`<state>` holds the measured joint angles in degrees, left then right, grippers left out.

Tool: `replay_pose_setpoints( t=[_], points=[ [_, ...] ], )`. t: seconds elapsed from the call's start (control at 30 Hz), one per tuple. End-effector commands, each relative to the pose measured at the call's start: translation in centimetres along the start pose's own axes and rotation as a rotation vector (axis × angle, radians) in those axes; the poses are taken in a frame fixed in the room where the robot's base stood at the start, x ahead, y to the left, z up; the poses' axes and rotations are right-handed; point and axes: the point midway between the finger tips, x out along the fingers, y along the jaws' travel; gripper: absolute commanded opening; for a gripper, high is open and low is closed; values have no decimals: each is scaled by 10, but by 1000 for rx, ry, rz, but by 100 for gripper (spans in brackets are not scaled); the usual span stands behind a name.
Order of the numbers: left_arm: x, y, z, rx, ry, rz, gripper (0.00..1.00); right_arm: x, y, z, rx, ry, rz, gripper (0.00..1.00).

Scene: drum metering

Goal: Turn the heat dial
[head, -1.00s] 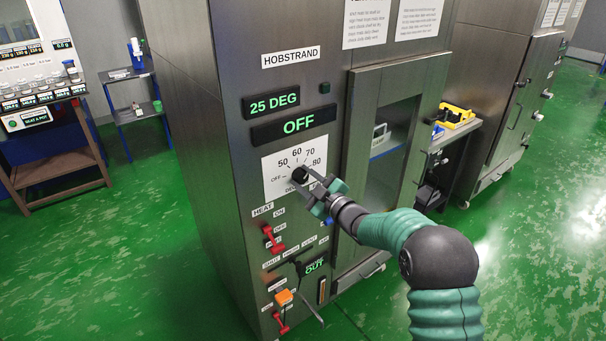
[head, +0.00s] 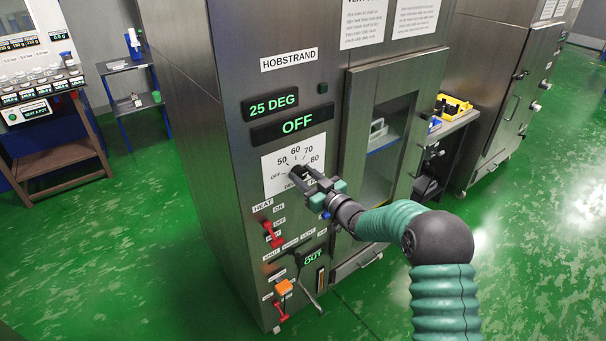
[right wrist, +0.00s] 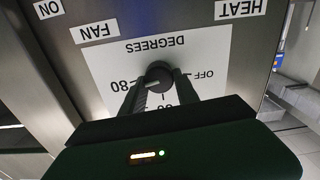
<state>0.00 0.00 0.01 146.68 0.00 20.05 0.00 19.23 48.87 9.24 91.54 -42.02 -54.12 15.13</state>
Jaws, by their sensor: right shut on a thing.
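The heat dial is a dark round knob on a white scale plate (head: 275,178) marked OFF, 50, 60, 70 and 80, on the front of the steel Hobstrand cabinet (head: 228,150). In the right wrist view the knob (right wrist: 159,74) shows between the fingers, upside down, with the word DEGREES beyond it. My right gripper (head: 306,174) is shut on the knob, one finger on each side. It covers most of the knob in the head view. The displays above read 25 DEG (head: 270,104) and OFF (head: 296,124). My left gripper is not in view.
A glazed door (head: 388,140) stands right of the dial. Green floor (head: 130,250) is open at left.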

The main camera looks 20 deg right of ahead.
Motion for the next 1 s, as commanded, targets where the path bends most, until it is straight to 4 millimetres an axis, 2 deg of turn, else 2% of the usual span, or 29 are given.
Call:
replay_pose_setpoints(
  t=[0.03,0.4,0.43,0.6,0.87,1.0],
  points=[
    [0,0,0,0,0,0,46,-2,-1,10,9,-20,-1,0],
    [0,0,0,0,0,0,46,-2,-1,10,12,-19,-1,0],
    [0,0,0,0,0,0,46,-2,-1,10,12,-19,-1,39],
    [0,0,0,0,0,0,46,-1,-1,6,10,-12,-1,59],
    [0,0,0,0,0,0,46,-2,0,3,8,-6,0,59],
    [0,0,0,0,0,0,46,-14,1,2,8,-7,2,59]
  ],
)
